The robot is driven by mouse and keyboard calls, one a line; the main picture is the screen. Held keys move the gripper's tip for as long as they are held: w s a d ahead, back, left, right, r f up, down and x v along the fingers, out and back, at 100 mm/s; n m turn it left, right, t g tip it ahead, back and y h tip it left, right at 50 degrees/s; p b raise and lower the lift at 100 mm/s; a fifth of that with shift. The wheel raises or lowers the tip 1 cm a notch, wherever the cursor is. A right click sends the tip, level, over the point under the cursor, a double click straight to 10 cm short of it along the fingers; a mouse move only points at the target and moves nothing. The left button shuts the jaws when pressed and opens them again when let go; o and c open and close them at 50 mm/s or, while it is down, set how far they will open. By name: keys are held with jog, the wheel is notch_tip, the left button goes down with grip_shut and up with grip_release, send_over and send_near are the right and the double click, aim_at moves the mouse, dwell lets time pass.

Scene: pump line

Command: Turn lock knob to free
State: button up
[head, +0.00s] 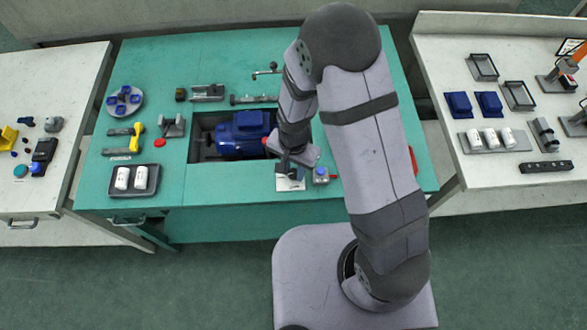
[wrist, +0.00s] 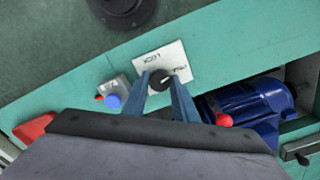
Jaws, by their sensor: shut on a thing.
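The lock knob (wrist: 161,80) is a small black round knob on a white plate (wrist: 150,60) lettered LOCK and, at the right, what looks like FREE. A pale mark on the knob seems to point towards the right-hand lettering; it is small. My gripper (wrist: 161,84) is shut on the knob, one blue-grey finger on each side of it. In the head view my gripper (head: 289,168) is over the white plate (head: 291,184) at the front of the green bench, and the knob is mostly hidden there.
A grey box with a blue button (head: 321,174) stands just right of the plate. A blue pump motor (head: 242,132) sits in the bench recess behind and to the left. A tray with white cylinders (head: 132,180) is at the front left. Side benches stand left and right.

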aim_at(294, 173)
jog(key=shift+m, duration=1.3)
jog(key=o, duration=1)
jog(key=shift+r+b, duration=0.75)
jog(key=shift+r, duration=2.95)
